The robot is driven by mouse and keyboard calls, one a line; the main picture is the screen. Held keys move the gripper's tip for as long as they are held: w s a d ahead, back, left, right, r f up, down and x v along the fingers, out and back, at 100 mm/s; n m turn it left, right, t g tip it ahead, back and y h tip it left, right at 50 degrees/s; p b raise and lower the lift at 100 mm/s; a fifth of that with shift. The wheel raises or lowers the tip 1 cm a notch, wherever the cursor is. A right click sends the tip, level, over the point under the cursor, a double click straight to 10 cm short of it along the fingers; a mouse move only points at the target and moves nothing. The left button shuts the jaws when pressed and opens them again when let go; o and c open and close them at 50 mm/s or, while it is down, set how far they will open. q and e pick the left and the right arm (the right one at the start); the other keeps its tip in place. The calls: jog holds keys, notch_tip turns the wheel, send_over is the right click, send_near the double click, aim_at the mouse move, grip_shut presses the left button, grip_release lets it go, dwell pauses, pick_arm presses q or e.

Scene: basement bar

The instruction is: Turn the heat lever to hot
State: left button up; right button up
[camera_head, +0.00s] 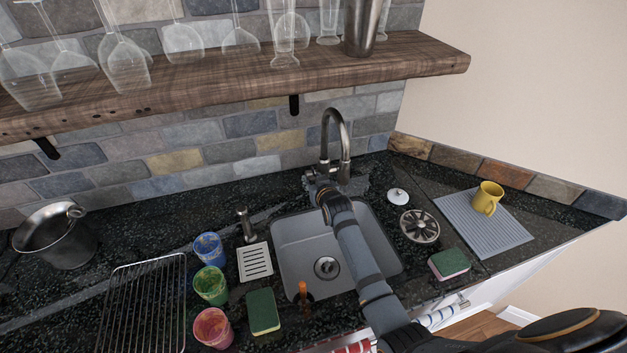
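The metal faucet (345,150) rises behind the grey sink (295,250), its neck bent over the basin. My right arm reaches across the sink from the lower right. My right gripper (319,184) is at the faucet's base, on its left side. The heat lever is not clearly distinguishable there; the gripper covers or sits right beside that spot. Whether its fingers touch anything, and whether they are open or shut, is too small to tell. My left gripper is not in view.
A wooden shelf (420,62) with hanging glasses overhangs the counter. Left of the sink are a soap dispenser (246,225), coloured cups (210,285), a green sponge (263,311) and a wire rack (145,310). A yellow mug (487,198) stands on a grey mat (500,238) at right.

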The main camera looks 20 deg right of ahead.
grip_shut()
jog(key=shift+f, duration=0.2)
jog(key=f+t+b, duration=0.1)
jog(key=b, duration=0.2)
jog(key=f+t+b, duration=0.1)
jog(key=t+b, duration=0.1)
jog(key=b, duration=0.2)
jog(key=shift+s, duration=0.2)
jog(key=shift+r+t+b, duration=0.15)
jog(key=shift+t+b, duration=0.25)
jog(key=shift+b, duration=0.25)
jog(key=shift+r, duration=0.2)
jog(key=shift+o, duration=1.5)
grip_release()
